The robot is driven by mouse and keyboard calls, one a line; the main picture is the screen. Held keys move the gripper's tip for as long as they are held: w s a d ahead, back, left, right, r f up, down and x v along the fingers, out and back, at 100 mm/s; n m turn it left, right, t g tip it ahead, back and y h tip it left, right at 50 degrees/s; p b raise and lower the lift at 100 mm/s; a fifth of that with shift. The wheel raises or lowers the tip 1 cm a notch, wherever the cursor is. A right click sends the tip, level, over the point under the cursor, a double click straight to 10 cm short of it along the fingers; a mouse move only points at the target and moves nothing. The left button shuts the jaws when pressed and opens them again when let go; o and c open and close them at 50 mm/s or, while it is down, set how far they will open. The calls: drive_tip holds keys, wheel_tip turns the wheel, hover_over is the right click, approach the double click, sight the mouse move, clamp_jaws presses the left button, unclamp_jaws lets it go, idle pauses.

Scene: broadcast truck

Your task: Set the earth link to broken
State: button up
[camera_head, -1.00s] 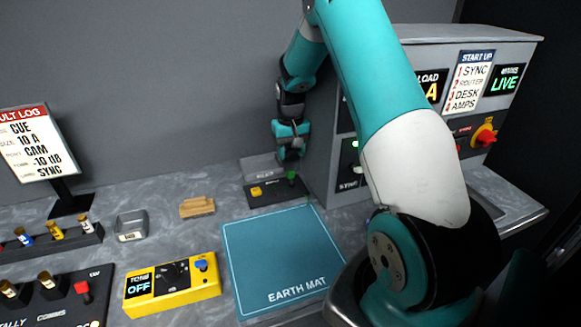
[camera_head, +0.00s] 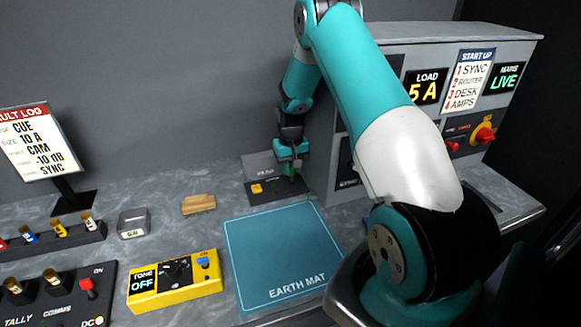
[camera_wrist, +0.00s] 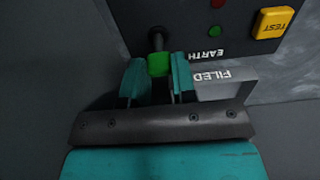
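The earth link is a lever with a green cap (camera_wrist: 158,64) on a dark stem, on the black panel marked EARTH (camera_wrist: 234,46). In the head view this panel (camera_head: 268,195) lies on the bench behind the earth mat, and the lever is mostly hidden by my gripper. My gripper (camera_wrist: 160,72) has its two teal fingers on either side of the green cap, close against it, and seems shut on it. It also shows in the head view (camera_head: 291,166), pointing down at the panel's right end. The panel has a yellow TEST button (camera_wrist: 272,23), a red lamp (camera_wrist: 217,3) and a green lamp (camera_wrist: 214,31).
A grey FILED tray (camera_wrist: 222,86) borders the panel. The grey cabinet (camera_head: 321,150) rises close on the right, the wall behind. The teal earth mat (camera_head: 280,255) lies bare in front. The yellow tone box (camera_head: 175,281) and a wooden block (camera_head: 198,204) are to the left.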

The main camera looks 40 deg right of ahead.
sight(292, 177)
drive_tip(key=t+b, duration=0.1)
drive_tip(key=b, duration=0.1)
drive_tip(key=s+t+h+b, duration=0.1)
drive_tip(key=t+b, duration=0.1)
drive_tip(key=b, duration=0.1)
drive_tip(key=s+a+t+h+b, duration=0.1)
drive_tip(key=b, duration=0.2)
drive_tip(key=shift+s+f+t, duration=0.1)
drive_tip(key=shift+f+t, duration=0.2)
drive_tip(key=shift+t, duration=0.1)
drive_tip(key=t+b, duration=0.1)
drive_tip(key=h+b, duration=0.1)
drive_tip(key=b, duration=0.1)
drive_tip(key=shift+s+a+t+b, duration=0.25)
drive_tip(key=shift+s+t+b, duration=0.05)
drive_tip(key=shift+s+t, duration=0.1)
drive_tip(key=shift+r, duration=0.1)
drive_tip(key=o, duration=0.9)
